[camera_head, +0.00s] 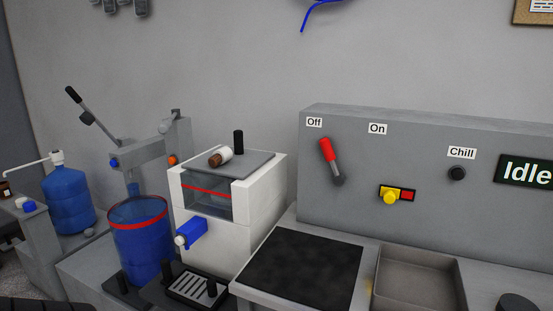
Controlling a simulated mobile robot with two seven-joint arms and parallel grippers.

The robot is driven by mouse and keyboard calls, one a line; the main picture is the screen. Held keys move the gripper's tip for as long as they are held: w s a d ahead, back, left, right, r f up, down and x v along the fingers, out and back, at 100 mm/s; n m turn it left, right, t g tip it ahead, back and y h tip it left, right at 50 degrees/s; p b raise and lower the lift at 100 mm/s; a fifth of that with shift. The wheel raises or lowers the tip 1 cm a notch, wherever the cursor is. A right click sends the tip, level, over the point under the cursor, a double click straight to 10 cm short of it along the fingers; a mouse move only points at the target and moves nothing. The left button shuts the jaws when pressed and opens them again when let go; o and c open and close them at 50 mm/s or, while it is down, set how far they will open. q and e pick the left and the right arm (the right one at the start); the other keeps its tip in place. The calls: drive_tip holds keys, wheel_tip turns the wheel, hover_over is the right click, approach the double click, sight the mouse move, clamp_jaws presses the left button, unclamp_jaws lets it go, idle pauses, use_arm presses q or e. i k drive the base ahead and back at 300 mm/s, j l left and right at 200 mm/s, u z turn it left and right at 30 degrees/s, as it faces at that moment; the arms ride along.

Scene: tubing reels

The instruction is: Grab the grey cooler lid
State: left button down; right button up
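The grey cooler lid (252,168) is a flat plate on top of the white cooler box (258,212), near the middle of the view. A black upright handle (238,142) stands on the lid toward its back. A small brown and white bottle-like object (220,156) lies on its side on the lid, left of the handle. Under the lid's front edge, the cooler has a clear window with a red line (206,190).
A blue tap (191,233) sticks out of the cooler's front above a drip tray (197,286). A blue container (140,242) stands left, beside a grey lever press (150,155). A grey control panel (420,150) rises to the right, behind a black mat (300,268) and an empty grey tray (425,280).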

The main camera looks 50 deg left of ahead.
sight(238, 162)
drive_tip(key=u, duration=1.85)
drive_tip(key=i+j, duration=0.35)
drive_tip(key=j, duration=0.15)
drive_tip(key=i+j+z, duration=0.15)
drive_tip(key=z, duration=0.2)
drive_tip(key=i+j+z, duration=0.1)
drive_tip(key=j+z, duration=0.2)
